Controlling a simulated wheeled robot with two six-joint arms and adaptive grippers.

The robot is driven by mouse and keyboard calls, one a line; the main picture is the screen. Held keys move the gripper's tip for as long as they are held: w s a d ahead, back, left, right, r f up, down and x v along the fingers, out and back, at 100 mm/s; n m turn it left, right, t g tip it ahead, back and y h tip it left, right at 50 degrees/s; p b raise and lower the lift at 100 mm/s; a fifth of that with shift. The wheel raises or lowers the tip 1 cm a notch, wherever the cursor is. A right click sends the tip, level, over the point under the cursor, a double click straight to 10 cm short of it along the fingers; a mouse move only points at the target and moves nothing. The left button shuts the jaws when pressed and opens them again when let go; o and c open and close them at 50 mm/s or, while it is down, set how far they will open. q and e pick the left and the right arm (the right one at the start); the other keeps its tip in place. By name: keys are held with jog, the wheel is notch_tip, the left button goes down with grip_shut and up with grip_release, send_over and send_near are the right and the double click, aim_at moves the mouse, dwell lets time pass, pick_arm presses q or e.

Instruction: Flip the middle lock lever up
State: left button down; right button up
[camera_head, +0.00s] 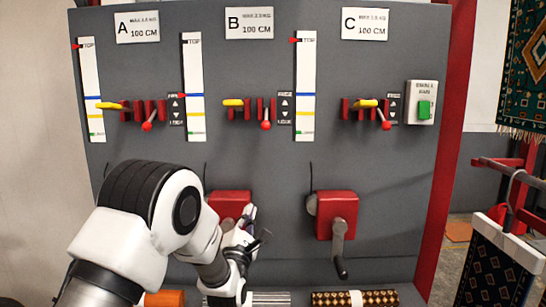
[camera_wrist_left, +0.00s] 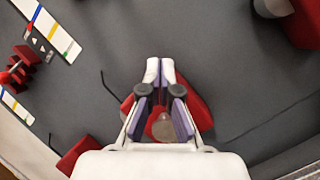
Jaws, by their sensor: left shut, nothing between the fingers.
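The middle lock lever (camera_head: 266,124) is a small red lever with a round red ball end, under sign B in the head view. Its ball hangs low, below the red bracket (camera_head: 260,108). A yellow handle (camera_head: 233,102) sticks out just left of that bracket. My left gripper (camera_head: 254,222) is in front of the panel, well below the lever and beside the red crank box (camera_head: 230,203). In the left wrist view, its fingertips (camera_wrist_left: 160,70) are together and empty. A red lever assembly (camera_wrist_left: 18,70) shows there at the left, apart from the fingers. My right gripper is not in view.
Similar red levers hang under sign A (camera_head: 147,125) and sign C (camera_head: 386,125). A second crank box (camera_head: 337,212) with a hanging handle stands right of my gripper. A switch box (camera_head: 422,102) with a green button is at the panel's right. Rolled rugs (camera_head: 354,298) lie below.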

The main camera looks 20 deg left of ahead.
pick_arm(q)
notch_tip(320, 180, up, 9)
jog(key=n+t, duration=0.2)
jog(key=n, duration=0.2)
jog(key=shift+s+t+y, duration=0.15)
jog(key=shift+t+y, duration=0.15)
jog(key=shift+t, duration=0.1)
jog(key=shift+f, duration=0.1)
